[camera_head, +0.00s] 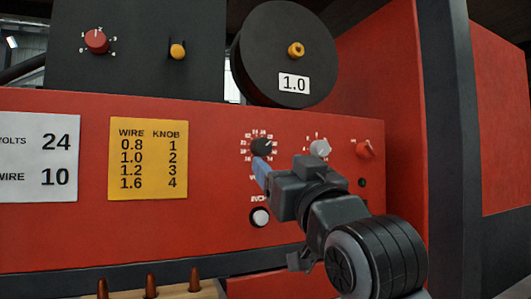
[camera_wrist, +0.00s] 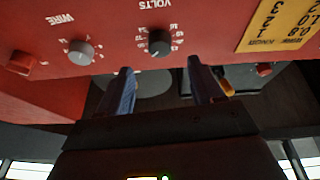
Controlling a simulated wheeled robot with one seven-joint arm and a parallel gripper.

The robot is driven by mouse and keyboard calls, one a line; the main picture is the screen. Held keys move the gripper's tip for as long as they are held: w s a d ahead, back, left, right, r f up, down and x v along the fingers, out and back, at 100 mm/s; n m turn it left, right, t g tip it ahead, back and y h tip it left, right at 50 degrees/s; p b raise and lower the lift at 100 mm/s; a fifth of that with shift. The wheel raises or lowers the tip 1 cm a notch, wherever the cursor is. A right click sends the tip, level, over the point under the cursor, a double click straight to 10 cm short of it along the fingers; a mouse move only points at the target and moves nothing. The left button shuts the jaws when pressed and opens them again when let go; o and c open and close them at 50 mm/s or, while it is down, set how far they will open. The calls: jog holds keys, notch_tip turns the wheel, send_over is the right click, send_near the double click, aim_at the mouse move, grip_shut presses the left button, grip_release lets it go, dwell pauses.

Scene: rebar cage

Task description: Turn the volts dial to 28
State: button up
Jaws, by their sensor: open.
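The volts dial (camera_head: 262,146) is a black round knob on the red panel, ringed by small white numbers. A short white mark shows on it, but I cannot tell which number it points at. In the wrist view the volts dial (camera_wrist: 159,42) appears upside down under the word VOLTS, between and beyond my fingertips. My gripper (camera_head: 261,167) has blue fingers, just below the dial in the head view. In the wrist view my gripper (camera_wrist: 160,75) is open, its two fingers apart with nothing between them. I cannot tell whether a finger touches the dial.
A grey wire knob (camera_head: 319,149) and a red knob (camera_head: 364,150) sit right of the dial. A white inch button (camera_head: 260,217) is below. A white card (camera_head: 40,158) reads volts 24, wire 10. A yellow wire-knob chart (camera_head: 148,160) and a black spool (camera_head: 285,54) are nearby.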

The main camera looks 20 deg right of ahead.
aim_at(264, 150)
jog(key=shift+p+x, duration=0.75)
jog(key=shift+x, duration=3.1)
jog(key=shift+c, duration=0.4)
jog(key=c, duration=1)
jog(key=shift+n+y, duration=0.6)
jog(key=shift+n, duration=0.5)
jog(key=o, duration=1.1)
